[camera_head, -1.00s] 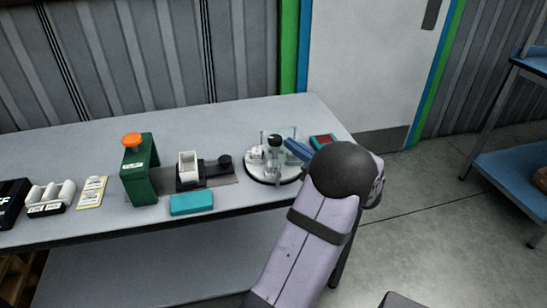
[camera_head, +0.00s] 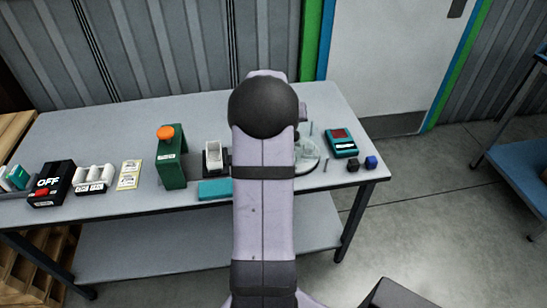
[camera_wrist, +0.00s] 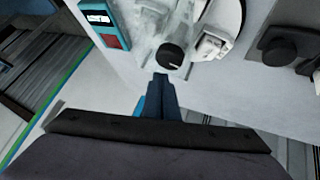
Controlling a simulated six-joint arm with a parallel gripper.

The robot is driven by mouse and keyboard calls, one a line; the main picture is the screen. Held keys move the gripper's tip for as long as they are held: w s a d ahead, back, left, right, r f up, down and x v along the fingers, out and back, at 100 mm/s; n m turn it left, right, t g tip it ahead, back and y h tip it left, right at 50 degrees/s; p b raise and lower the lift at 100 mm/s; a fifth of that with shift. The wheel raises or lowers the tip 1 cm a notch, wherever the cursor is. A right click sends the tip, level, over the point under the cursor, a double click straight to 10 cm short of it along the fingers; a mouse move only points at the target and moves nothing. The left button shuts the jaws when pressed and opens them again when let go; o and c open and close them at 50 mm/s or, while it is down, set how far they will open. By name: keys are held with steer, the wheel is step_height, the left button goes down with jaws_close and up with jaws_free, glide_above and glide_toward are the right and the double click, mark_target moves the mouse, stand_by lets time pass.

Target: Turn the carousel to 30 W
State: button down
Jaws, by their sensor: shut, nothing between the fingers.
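The carousel (camera_head: 314,166) is a round pale disc with clear upright parts near the table's right end. In the head view my arm covers most of it. In the wrist view the carousel (camera_wrist: 236,14) fills the top middle, with white blocks and clear pieces on it. A black knob (camera_wrist: 171,57) with a pale mark stands among them. My gripper (camera_wrist: 161,77) is shut and empty, its blue fingertips close below the knob in that picture; I cannot tell whether they touch. The gripper is hidden in the head view. No 30 W label is readable.
A teal meter (camera_head: 342,142) and two small cubes, black (camera_head: 352,165) and blue (camera_head: 371,162), lie right of the carousel. The table's back is clear.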

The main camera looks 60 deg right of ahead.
steer(key=w+a+m+g+y+p, duration=0.1)
steer(key=w+a+m+g, duration=0.15)
steer(key=a, duration=0.65)
steer(key=w+a+m+g+y+p, duration=0.1)
steer(key=w+a+g, duration=0.15)
steer(key=a, duration=0.75)
steer(key=shift+n, duration=0.25)
steer(key=x, duration=0.3)
steer(key=p+x, duration=0.1)
steer(key=x, duration=0.3)
steer(key=w+p+x, duration=0.1)
steer(key=x, duration=0.2)
steer(key=shift+d+f, duration=0.2)
steer(key=shift+f, duration=0.05)
steer(key=shift+s+d+f+p, duration=0.1)
steer(key=shift+s+d+p, duration=0.3)
steer(key=shift+s, duration=0.2)
steer(key=shift+s+d+p, duration=0.35)
steer(key=shift+s+p, duration=0.1)
steer(key=shift+s, duration=0.2)
steer(key=shift+s+d+f, duration=0.1)
steer(key=shift+s+d, duration=0.15)
steer(key=shift+s, duration=0.3)
